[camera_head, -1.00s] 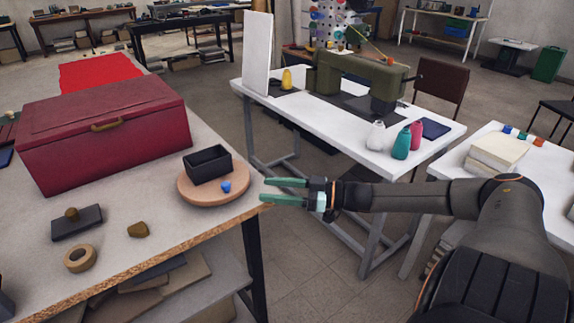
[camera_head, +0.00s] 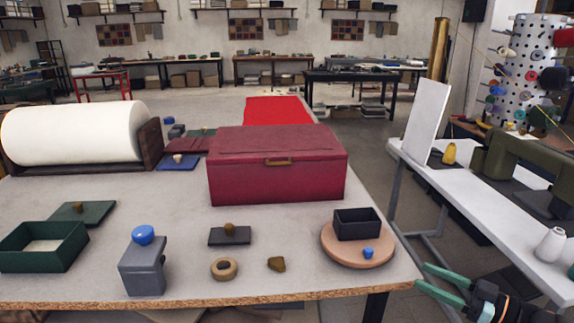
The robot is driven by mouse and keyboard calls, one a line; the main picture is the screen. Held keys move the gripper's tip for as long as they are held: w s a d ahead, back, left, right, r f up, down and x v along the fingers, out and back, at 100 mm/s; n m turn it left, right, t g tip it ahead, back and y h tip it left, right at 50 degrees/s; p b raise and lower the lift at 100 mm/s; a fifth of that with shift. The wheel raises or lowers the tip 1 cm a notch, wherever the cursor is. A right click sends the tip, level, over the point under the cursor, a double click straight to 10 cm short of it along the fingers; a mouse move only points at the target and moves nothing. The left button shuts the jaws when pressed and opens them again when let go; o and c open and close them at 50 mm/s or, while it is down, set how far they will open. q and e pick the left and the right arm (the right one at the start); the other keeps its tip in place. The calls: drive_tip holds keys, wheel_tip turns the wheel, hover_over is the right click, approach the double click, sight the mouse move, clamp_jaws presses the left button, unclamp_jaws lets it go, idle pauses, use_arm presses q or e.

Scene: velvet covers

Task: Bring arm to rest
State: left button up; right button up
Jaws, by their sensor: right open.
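My right gripper (camera_head: 422,277) is at the lower right of the head view. Its two green fingers are apart, with nothing between them, and they point left. It is just off the right front corner of the worktable (camera_head: 320,278), close to the round wooden board (camera_head: 330,247). My left gripper and arm are not in view.
On the worktable stand a dark red box (camera_head: 277,183), a small black tray (camera_head: 357,226), a blue knob (camera_head: 368,253), a tape ring (camera_head: 224,269), a grey block (camera_head: 143,272) and a green tray (camera_head: 42,262). A white table (camera_head: 470,205) is at right.

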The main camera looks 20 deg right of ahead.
drive_tip(key=s+a+f+m+h+p, duration=0.1)
drive_tip(key=s+a+f+m+h, duration=0.15)
drive_tip(key=a+f, duration=0.45)
drive_tip(key=s+a+f+m+g+h+p, duration=0.1)
drive_tip(key=s+a+f+g+h, duration=0.1)
drive_tip(key=s+a+f, duration=0.4)
drive_tip(key=s+a+f+m+g+h+p, duration=0.1)
drive_tip(key=s+a+f+g+h, duration=0.2)
drive_tip(key=s+a+f, duration=0.4)
drive_tip(key=a+f, duration=0.2)
drive_tip(key=a, duration=0.3)
drive_tip(key=shift+a+f+m+h+p, duration=0.2)
drive_tip(key=shift+a+m+h+p, duration=0.15)
drive_tip(key=shift+p, duration=0.05)
